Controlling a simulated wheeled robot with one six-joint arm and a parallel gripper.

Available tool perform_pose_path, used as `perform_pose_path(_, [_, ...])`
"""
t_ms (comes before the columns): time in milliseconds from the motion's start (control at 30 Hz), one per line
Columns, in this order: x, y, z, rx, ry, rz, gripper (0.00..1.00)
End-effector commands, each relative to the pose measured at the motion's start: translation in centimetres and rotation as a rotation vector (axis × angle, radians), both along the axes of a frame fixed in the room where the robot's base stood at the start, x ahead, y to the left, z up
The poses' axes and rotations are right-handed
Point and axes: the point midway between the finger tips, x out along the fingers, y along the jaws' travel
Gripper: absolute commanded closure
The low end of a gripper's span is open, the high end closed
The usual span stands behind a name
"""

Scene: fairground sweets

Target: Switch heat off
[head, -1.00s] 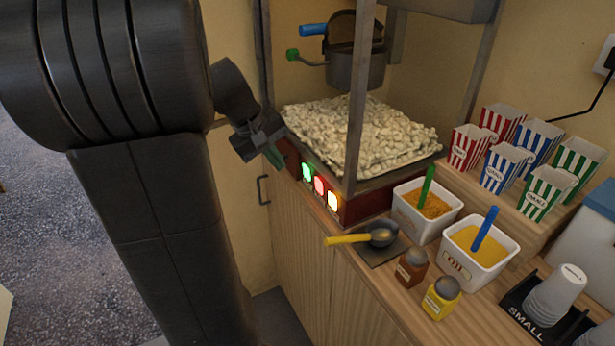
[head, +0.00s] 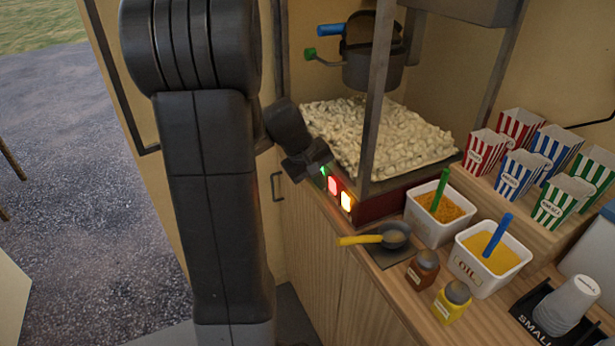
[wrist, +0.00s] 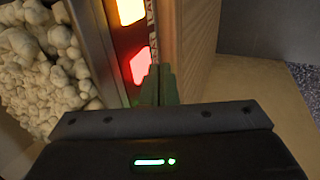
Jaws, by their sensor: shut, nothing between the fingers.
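The popcorn machine (head: 375,206) has a red base with a row of lit buttons on its front. The orange-white button (head: 347,201) and the red button (head: 333,186) are clear in the head view. The green button (head: 323,171) is mostly hidden by my gripper (head: 318,164). In the wrist view my gripper (wrist: 160,85) is shut and empty, with green fingertips close beside the red button (wrist: 139,66). The orange button (wrist: 130,10) glows above it, and a green glow shows just left of the fingers. I cannot tell whether the fingertips touch the panel.
Popcorn (head: 385,140) fills the machine, below a hanging kettle (head: 372,70). A small pan (head: 395,236), two shaker jars, two white tubs (head: 490,262) and striped boxes (head: 520,172) stand to the right. The wooden counter edge runs beside my gripper.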

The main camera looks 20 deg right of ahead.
Motion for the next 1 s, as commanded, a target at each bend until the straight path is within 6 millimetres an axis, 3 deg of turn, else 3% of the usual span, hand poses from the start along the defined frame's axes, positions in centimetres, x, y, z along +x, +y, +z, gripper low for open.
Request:
perform_pose_path(500, [0.1,-1.0,0.1,0.000,0.000,0.000,1.00])
perform_pose_path(600, [0.1,-2.0,0.5,0.004,0.000,-0.004,1.00])
perform_pose_path(1000, [0.1,-1.8,0.9,0.003,0.000,0.000,1.00])
